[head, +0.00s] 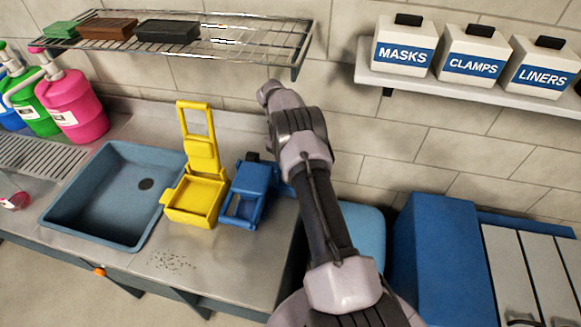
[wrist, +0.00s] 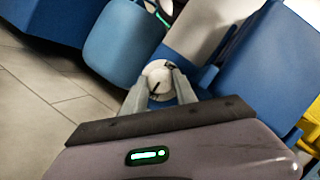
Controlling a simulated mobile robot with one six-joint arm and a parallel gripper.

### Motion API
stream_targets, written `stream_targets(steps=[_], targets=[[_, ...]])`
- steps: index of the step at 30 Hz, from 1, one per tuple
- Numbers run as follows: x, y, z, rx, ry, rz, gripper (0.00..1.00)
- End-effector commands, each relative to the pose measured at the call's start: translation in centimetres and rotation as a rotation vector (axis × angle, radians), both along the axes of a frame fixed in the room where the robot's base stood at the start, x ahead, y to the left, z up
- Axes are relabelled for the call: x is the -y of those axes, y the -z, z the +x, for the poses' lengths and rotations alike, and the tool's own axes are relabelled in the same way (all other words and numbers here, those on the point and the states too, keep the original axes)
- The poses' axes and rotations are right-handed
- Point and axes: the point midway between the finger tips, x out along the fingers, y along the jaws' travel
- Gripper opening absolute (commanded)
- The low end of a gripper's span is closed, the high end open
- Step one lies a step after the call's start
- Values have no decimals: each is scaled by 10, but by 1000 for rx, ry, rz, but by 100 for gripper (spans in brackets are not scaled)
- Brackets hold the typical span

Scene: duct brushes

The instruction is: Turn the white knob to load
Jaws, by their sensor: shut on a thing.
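In the wrist view, a white round knob (wrist: 158,75) with a dark mark on its face sits between the two fingers of my gripper (wrist: 160,84). My gripper is shut on the knob, with one finger on each side. The knob is in front of a blue surface (wrist: 192,42); the lettering around it, including any load mark, cannot be read. In the head view, my arm hides the knob and my gripper.
A blue folding device (head: 247,192) and a yellow one (head: 190,203) stand right of the sink (head: 112,200). A light-blue rounded container (head: 368,235) is just right of my arm, beside a blue cabinet (head: 435,250). A wire shelf (head: 255,45) hangs above the counter.

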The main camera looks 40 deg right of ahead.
Motion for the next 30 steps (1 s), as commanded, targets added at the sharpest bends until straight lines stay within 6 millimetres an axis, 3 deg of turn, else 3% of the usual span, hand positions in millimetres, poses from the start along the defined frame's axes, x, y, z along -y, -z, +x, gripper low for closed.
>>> stream_targets(steps=[3, 4, 5, 16, 24, 30], targets=[[0, 0, 0, 0, -1, 0, 0], [0, 0, 0, 0, -1, 0, 35], [0, 0, 0, 0, 0, 0, 41], [0, -4, 2, 0, 1, 0, 42], [1, -50, 21, 4, 1, -2, 42], [2, -61, 26, -2, -3, -1, 42]])
